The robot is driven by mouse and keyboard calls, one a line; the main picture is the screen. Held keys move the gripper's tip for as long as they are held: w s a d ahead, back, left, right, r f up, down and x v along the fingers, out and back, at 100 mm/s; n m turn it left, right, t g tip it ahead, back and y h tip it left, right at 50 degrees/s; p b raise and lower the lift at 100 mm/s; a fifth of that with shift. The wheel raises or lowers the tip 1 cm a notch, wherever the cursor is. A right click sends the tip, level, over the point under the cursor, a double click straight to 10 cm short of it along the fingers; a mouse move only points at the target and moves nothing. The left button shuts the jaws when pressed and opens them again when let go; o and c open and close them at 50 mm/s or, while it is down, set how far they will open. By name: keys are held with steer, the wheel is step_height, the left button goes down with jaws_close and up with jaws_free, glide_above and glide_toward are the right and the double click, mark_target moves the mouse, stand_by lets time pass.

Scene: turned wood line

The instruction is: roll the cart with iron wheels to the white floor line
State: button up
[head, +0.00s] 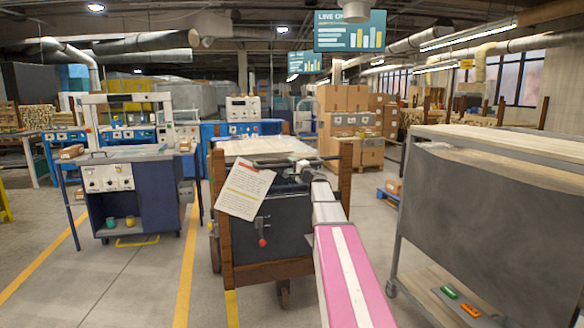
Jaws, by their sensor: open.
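A dark box-bodied cart (285,236) with brown wooden corner posts and a wooden bottom frame stands upright in the middle of the head view. A dark wheel (284,299) shows under its front; I cannot tell its material. A dark bar (285,160) crosses the cart's top. My pink and white arm reaches up from the bottom to the cart's upper right. My gripper (306,174) is small and dark, open, at the cart's top near the bar; I cannot tell whether it touches. I see no white floor line, only yellow ones.
A grey cart with a wooden top (495,200) stands close on the right. A machine bench (128,180) stands left. Stacked cartons (350,115) and a blue machine (245,128) are behind. Yellow lines (187,265) mark the floor. Free floor lies at front left.

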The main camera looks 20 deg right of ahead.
steer(key=shift+c, duration=0.4)
jaws_close()
steer(key=shift+s, duration=0.15)
steer(key=s, duration=1.5)
steer(key=shift+s, duration=0.4)
steer(key=shift+o, duration=0.4)
jaws_free()
